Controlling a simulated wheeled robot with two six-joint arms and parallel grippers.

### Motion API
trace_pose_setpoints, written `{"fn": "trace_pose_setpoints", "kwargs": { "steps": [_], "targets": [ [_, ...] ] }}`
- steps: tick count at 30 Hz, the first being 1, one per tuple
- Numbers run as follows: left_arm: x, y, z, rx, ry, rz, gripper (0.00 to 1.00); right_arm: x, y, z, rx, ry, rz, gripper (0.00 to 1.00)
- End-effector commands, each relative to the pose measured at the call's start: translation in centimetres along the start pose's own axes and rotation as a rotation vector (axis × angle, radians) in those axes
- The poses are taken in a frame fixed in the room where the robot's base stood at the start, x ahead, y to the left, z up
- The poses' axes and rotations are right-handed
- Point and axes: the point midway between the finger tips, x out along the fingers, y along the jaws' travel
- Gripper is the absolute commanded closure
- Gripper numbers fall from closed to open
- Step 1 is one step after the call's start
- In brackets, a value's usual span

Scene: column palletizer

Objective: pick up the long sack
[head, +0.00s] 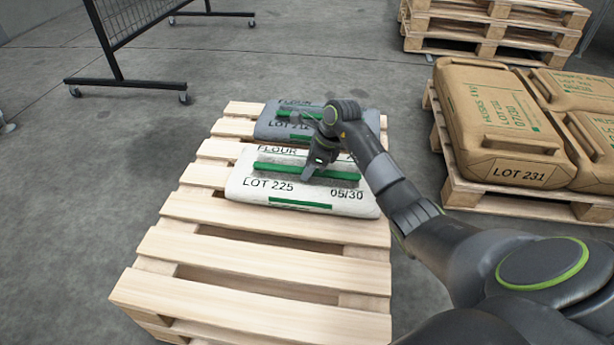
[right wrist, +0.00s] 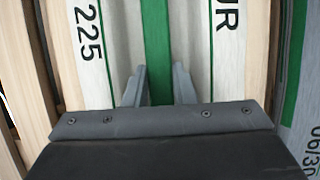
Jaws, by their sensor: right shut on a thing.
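A long white flour sack (head: 280,200) marked LOT 225 lies flat across the wooden pallet (head: 250,265). It has a raised ridge with a green stripe along its top. My right gripper (head: 312,172) is shut on this ridge from above. In the right wrist view the white sack (right wrist: 205,60) fills the middle, and my right gripper's (right wrist: 160,88) two fingers stand on either side of the green stripe. The sack appears to rest on the slats. My left gripper is not in view.
A grey-blue flour sack (head: 265,127) marked LOT 212 lies just behind the white one on the same pallet. Brown sacks (head: 490,120) are stacked on another pallet (head: 470,190) at the right. Empty pallets (head: 490,35) stand at the back. The front slats are bare.

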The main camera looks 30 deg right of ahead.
Motion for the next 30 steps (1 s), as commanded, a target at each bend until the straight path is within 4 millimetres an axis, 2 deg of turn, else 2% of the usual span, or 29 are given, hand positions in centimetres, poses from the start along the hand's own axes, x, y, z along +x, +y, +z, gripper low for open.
{"fn": "trace_pose_setpoints", "kwargs": {
  "steps": [8,19,21,24,30],
  "targets": [
    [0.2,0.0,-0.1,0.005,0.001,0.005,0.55,-0.7,-0.1,0.5,-0.005,-0.006,-0.005,1.0],
    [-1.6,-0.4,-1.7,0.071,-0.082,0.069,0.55,-2.9,-0.1,1.4,-0.006,-0.007,-0.006,1.0],
    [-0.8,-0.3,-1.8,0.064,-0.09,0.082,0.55,-4.8,-0.2,2.2,-0.008,-0.008,-0.009,1.0],
    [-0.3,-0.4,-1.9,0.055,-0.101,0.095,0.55,-6.3,-0.2,2.8,-0.006,-0.007,-0.008,1.0],
    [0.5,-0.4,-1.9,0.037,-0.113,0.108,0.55,-8.6,-0.1,3.8,-0.006,-0.007,-0.006,1.0]
  ]
}}
